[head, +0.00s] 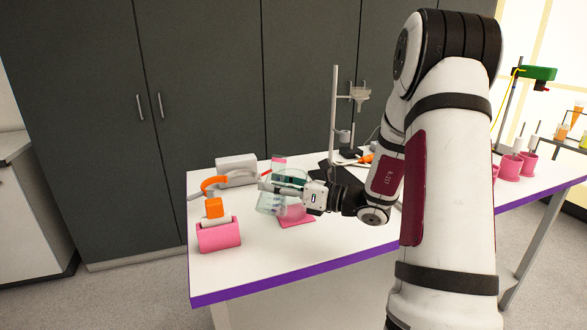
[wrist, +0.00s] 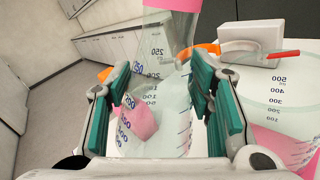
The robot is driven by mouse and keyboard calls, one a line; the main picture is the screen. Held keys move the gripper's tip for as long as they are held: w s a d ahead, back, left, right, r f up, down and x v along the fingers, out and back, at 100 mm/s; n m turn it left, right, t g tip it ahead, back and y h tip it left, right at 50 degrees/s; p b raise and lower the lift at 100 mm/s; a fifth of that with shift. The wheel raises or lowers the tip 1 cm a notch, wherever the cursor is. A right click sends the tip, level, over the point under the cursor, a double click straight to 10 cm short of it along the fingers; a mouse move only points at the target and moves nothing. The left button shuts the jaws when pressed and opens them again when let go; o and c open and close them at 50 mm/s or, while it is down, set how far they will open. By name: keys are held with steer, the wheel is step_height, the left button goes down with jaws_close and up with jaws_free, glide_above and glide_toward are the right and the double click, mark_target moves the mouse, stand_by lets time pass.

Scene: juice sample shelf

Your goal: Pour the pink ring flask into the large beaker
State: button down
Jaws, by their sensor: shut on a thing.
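My gripper (wrist: 160,110) is shut on a clear graduated flask (wrist: 155,75), which stands between its teal finger pads in the wrist view. Pink shows at the flask's narrow upper part. In the head view my gripper (head: 268,186) is over the front part of the table, with clear glassware around its fingers. A larger clear beaker (wrist: 275,110), with marks up to 500, is close to the right finger in the wrist view. Pink shows through its lower part. The glass outlines overlap, so the flask's tilt and its liquid level cannot be told clearly.
A pink block with an orange top (head: 219,236) is at the table's left front. A grey-white box (head: 237,170) and an orange loop (head: 213,183) are behind it. A stand with a funnel (head: 334,120) is behind my arm.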

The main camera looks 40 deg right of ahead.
steer(key=shift+d+r+m+p, duration=0.15)
steer(key=shift+r+m+p, duration=0.35)
steer(key=shift+r+p, duration=0.15)
steer(key=shift+w+d+r+m+p, duration=0.2)
steer(key=shift+d+r+m+p, duration=0.05)
steer(key=shift+r+m+p, duration=0.4)
steer(key=shift+f+m, duration=0.3)
steer(key=shift+m, duration=0.45)
steer(key=shift+f, duration=0.1)
steer(key=shift+s+a+r+m+p, duration=0.15)
steer(key=shift+r+m+p, duration=0.15)
steer(key=shift+m, duration=0.25)
steer(key=shift+w+a+r+m+p, duration=0.1)
steer(key=shift+r+m+p, duration=0.1)
steer(key=shift+m+p, duration=0.3)
steer(key=shift+s+a+f+m+b, duration=0.15)
steer(key=shift+f+m+b, duration=0.3)
steer(key=shift+f+m, duration=0.45)
stand_by(0.7)
steer(key=shift+f+m, duration=0.25)
steer(key=shift+m, duration=0.6)
stand_by(1.0)
steer(key=shift+w+d+r+m+p, duration=0.2)
steer(key=shift+r+m+p, duration=0.1)
steer(key=shift+r+p, duration=0.35)
steer(key=shift+w+d+r+m+p, duration=0.15)
steer(key=shift+r+m+p, duration=0.25)
steer(key=shift+p, duration=0.4)
